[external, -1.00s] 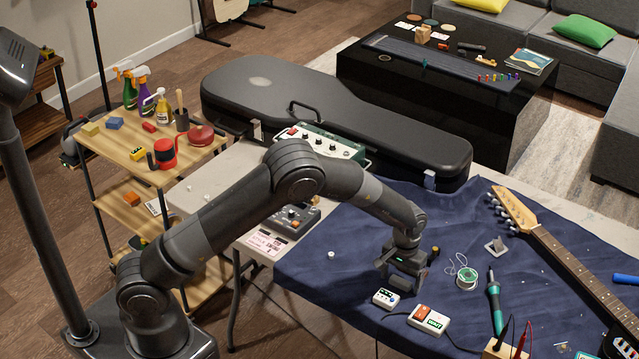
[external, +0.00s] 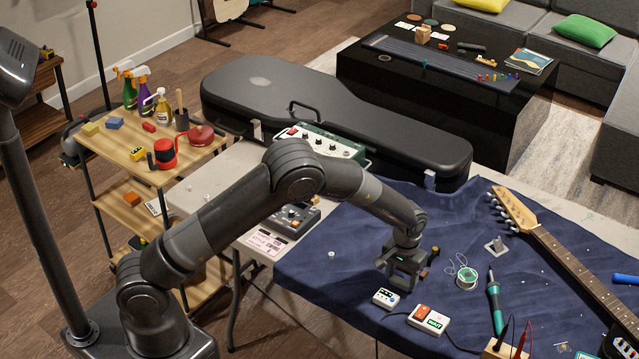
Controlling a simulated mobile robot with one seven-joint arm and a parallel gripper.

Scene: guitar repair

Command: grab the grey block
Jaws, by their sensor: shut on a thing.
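My gripper (external: 402,278) is low over the dark blue cloth (external: 345,262), on the near left part of the table. Its fingers point down and are shut on the grey block. The block is mostly hidden between the dark fingers and hard to make out against them. A small brown-tipped piece (external: 423,273) shows right beside the fingers; I cannot tell whether it touches them.
A solder spool (external: 467,278), a soldering iron (external: 495,305) and a guitar neck (external: 575,270) lie to the right.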

